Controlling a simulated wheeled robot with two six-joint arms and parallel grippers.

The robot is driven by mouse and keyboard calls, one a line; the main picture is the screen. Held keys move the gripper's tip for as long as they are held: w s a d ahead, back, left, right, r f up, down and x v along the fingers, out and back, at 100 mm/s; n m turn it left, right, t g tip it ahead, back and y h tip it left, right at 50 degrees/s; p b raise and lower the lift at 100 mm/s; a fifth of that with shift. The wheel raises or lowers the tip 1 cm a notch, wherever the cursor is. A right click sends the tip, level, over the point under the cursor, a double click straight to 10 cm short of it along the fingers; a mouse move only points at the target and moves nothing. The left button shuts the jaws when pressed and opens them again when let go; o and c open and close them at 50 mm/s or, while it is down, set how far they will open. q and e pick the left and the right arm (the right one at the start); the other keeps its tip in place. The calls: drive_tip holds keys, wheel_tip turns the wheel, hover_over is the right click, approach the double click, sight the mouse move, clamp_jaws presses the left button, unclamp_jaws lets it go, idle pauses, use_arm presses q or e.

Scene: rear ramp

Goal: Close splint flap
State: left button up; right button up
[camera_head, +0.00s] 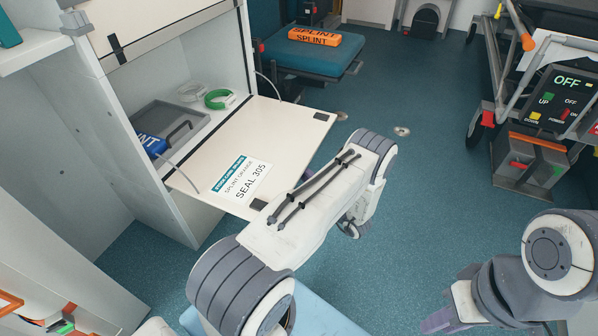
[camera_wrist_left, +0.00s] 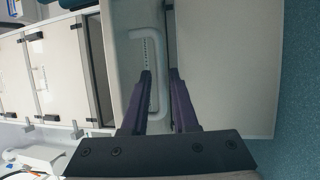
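The splint flap (camera_head: 285,125) is a cream panel, folded down and open, nearly level. My right gripper (camera_head: 440,322) is low at the right, partly cut off.
Green tape (camera_head: 219,99) and a white roll (camera_head: 191,92) lie in the compartment. An orange splint pack (camera_head: 314,37) lies on a blue seat (camera_head: 313,58) at the back. A stretcher with a control panel (camera_head: 560,98) stands at the right.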

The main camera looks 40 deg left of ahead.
use_arm(q)
drive_tip(key=shift+x, duration=1.25)
clamp_jaws()
drive_tip(key=shift+d, duration=0.1)
idle(0.4)
